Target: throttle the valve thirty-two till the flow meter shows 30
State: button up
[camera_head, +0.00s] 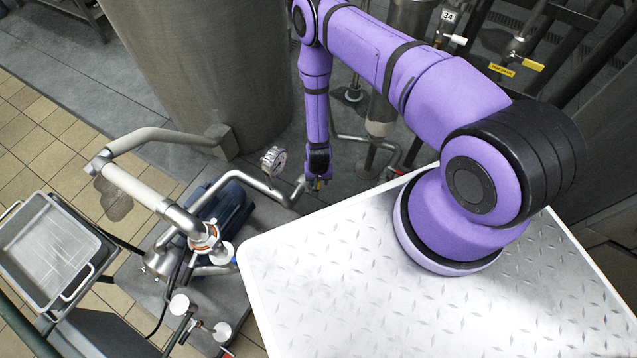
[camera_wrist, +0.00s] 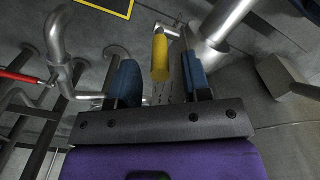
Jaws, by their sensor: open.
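My gripper (camera_head: 318,176) hangs at the end of the arm, beside the pipework at the foot of the big tank. In the wrist view my gripper (camera_wrist: 160,80) is open, its two blue pads apart. A yellow valve handle (camera_wrist: 160,57) lies in line with the gap between the pads, with space on both sides, so it is not gripped. The handle sits by a metal pipe; no number tag shows on it, so I cannot tell whether it is valve thirty-two. A round white-faced gauge (camera_head: 273,160) stands on the pipe left of my gripper; its reading is too small to read.
A tag marked 34 (camera_head: 448,16) is at the top, and another yellow-handled valve (camera_head: 530,64) is at upper right. The big steel tank (camera_head: 215,70) stands behind the pipes. In the wrist view, pipes (camera_wrist: 62,60) and a red bar (camera_wrist: 20,76) are at left.

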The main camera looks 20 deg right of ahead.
jog(key=shift+f, duration=1.4)
grip_shut()
jog(key=shift+d, duration=0.1)
jog(key=shift+w+d+f+g+y, duration=0.25)
jog(key=shift+w+d+g+y, duration=0.25)
jog(key=shift+g+y, duration=0.45)
jog(key=shift+w+d+f+g+y, duration=0.3)
jog(key=shift+d+g+y, duration=0.3)
jog(key=shift+y, duration=0.65)
jog(key=shift+w+d+f+g+y, duration=0.2)
jog(key=shift+w+d+g+y, duration=0.3)
jog(key=shift+g+y, duration=0.5)
